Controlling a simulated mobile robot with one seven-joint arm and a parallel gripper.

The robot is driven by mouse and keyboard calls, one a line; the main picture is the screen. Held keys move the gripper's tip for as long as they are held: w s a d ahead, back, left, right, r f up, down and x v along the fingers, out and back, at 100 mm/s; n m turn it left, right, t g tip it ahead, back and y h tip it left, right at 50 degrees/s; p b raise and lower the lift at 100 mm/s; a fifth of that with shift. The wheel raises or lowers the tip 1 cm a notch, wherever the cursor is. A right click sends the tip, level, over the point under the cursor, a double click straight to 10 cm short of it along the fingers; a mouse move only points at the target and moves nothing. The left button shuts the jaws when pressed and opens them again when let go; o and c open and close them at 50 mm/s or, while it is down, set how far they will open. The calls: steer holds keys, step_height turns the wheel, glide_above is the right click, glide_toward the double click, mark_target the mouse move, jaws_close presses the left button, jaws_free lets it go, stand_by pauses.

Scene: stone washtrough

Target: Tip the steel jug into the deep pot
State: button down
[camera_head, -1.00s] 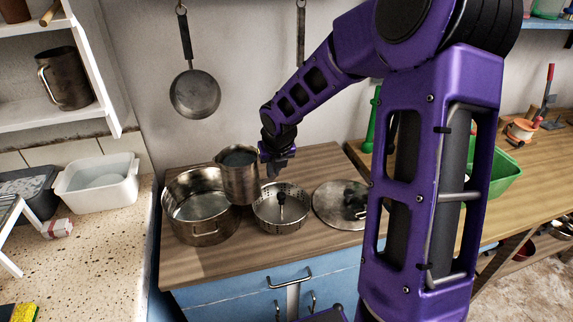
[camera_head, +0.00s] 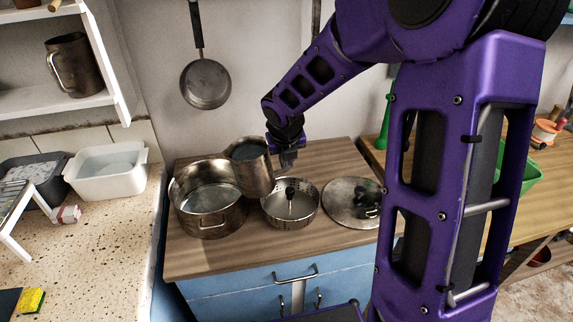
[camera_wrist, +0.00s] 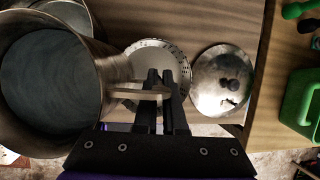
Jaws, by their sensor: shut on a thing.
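The steel jug (camera_head: 256,178) is held above the counter at the right rim of the deep pot (camera_head: 209,221). It leans a little to the left, its mouth toward the pot. A grey-blue surface shows inside the jug in the wrist view (camera_wrist: 50,85); no stream leaves it. My gripper (camera_head: 287,157) is shut on the jug's handle, on the jug's right side; the wrist view shows the fingers (camera_wrist: 161,82) around it. The pot stands upright and open, its bottom partly in view. Part of its rim shows at the wrist view's upper left (camera_wrist: 82,14).
A perforated steel strainer (camera_head: 291,216) stands right of the pot, below my gripper. A round lid (camera_head: 345,203) lies further right. A frying pan (camera_head: 206,86) hangs on the wall behind. A white basin (camera_head: 107,182) stands on the left counter.

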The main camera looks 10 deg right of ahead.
steer(key=shift+w+d+r+h+b, duration=0.1)
steer(key=shift+r+h+b, duration=0.65)
steer(key=shift+b, duration=0.7)
steer(key=shift+r+b, duration=0.25)
steer(key=shift+b, duration=0.05)
steer(key=shift+r+h, duration=0.15)
steer(key=shift+h, duration=0.1)
steer(key=shift+r+n, duration=0.1)
steer(key=shift+n, duration=0.2)
steer(key=shift+a+r+h+b, duration=0.2)
steer(key=shift+r+h+b, duration=0.25)
steer(key=shift+r+h, duration=0.45)
steer(key=shift+a+r+n+h+p, duration=0.2)
steer(key=shift+a+r+h+p, duration=0.15)
steer(key=shift+h+p, duration=0.2)
steer(key=shift+a+r+n+h+p, duration=0.2)
steer(key=shift+r+h+p, duration=0.2)
steer(key=shift+h, duration=0.25)
stand_by(3.6)
